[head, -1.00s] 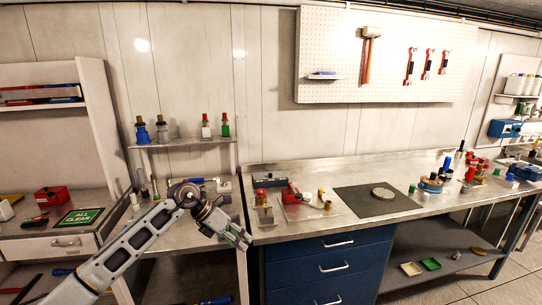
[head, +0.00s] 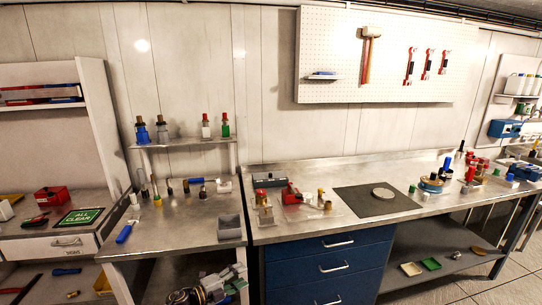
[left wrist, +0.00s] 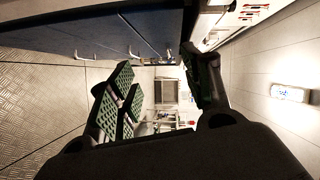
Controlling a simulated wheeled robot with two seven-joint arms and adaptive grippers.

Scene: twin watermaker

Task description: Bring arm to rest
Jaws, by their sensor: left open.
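My left gripper (head: 228,280) is low at the bottom of the head view, in front of the left metal bench (head: 185,240) and below its top. In the left wrist view my left gripper (left wrist: 160,92) has its green-padded fingers spread apart with nothing between them. The rest of my left arm is mostly below the head view's edge. My right gripper does not show.
The blue drawer cabinet (head: 325,270) stands just right of my left gripper. The bench top holds a grey bin (head: 230,227), a blue-handled tool (head: 127,231) and small fittings at the back. A dark mat (head: 372,203) lies on the right bench.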

